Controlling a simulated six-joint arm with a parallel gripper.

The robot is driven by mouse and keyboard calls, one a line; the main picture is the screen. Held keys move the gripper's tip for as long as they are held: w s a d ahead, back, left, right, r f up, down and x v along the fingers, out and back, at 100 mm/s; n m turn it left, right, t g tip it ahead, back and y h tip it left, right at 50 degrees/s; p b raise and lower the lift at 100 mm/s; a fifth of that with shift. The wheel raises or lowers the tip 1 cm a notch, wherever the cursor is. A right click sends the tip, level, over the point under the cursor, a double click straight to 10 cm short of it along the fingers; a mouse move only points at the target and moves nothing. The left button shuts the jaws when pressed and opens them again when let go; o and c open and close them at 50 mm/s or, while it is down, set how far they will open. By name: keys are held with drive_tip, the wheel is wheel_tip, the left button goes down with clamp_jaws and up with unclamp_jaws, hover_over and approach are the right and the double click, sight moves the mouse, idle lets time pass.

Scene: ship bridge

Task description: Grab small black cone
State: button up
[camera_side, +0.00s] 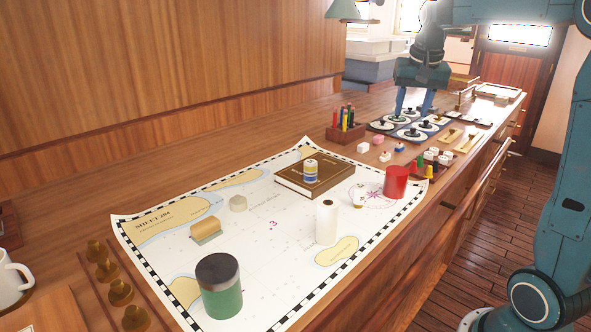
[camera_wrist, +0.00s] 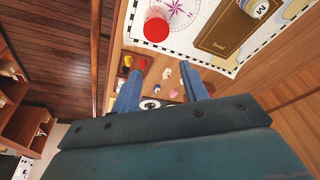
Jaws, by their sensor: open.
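My gripper (camera_side: 414,104) is open and empty, pointing down above the far part of the counter, over a set of white discs with dark knobs (camera_side: 409,133). Its two blue fingers also show spread apart in the wrist view (camera_wrist: 163,76). I cannot make out a small black cone with certainty; the dark pieces are too small to tell apart.
A pen holder (camera_side: 346,131) and small pink and white pieces lie between the chart and discs. A wooden rail (camera_side: 462,205) runs along the front.

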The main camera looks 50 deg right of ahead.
drive_tip(key=w+d+f+m+g, duration=0.1)
drive_tip(key=d+f+m, duration=0.2)
drive_tip(key=d, duration=0.8)
drive_tip(key=m+g, duration=0.1)
drive_tip(key=m, duration=0.3)
hover_over(436, 161)
drive_tip(key=shift+y, duration=0.3)
drive_tip(key=shift+a+f, duration=0.2)
drive_tip(key=shift+f, duration=6.8)
drive_tip(key=shift+d+f, duration=0.15)
drive_tip(key=shift+f, duration=1.15)
drive_tip(key=shift+d+f, duration=0.1)
drive_tip(key=shift+f, duration=1.2)
clamp_jaws()
